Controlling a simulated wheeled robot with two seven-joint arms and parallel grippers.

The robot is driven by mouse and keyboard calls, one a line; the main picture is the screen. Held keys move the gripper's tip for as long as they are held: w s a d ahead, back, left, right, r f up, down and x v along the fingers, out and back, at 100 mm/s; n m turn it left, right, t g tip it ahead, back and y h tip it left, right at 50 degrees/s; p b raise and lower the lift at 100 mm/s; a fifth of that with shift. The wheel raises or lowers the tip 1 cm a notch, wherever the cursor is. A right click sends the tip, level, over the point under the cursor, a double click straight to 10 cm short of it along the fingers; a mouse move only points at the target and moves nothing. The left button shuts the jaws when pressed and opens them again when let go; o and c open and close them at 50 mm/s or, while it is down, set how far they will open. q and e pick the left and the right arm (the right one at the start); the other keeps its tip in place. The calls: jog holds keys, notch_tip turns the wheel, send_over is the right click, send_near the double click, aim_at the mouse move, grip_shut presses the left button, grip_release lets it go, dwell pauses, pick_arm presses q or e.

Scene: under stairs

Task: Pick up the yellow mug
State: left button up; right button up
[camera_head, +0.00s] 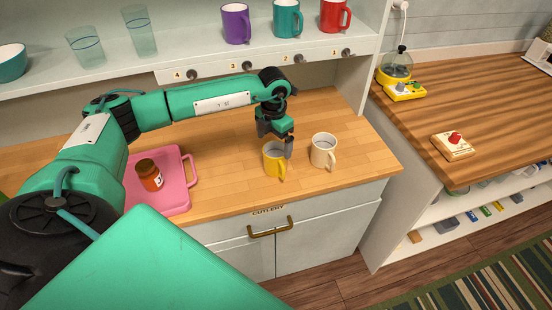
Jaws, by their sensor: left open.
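The yellow mug (273,164) stands upright on the wooden counter, right of the pink tray. Its handle faces the front right. My left gripper (276,146) points down at the mug from above. Its fingers are open, and one finger is by the mug's right rim; I cannot tell if it touches. Part of the mug's rim is hidden by the gripper. My right gripper does not show.
A cream mug (323,150) stands close on the right of the yellow mug. A pink tray (177,200) with a brown jar (149,175) lies to the left. A shelf (270,50) with purple, teal and red mugs is above. Bare counter lies behind the mugs.

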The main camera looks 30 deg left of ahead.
aim_at(274, 148)
pick_arm(q)
notch_tip(274, 148, down, 3)
jog(key=shift+r, duration=0.2)
jog(key=shift+d+f+p, duration=0.1)
jog(key=shift+f+p, duration=0.1)
jog(key=shift+p, duration=0.25)
notch_tip(274, 148, down, 4)
jog(key=shift+d+f+p, duration=0.1)
jog(key=shift+p, duration=1)
jog(key=shift+f, duration=0.35)
jog(key=c, duration=1.3)
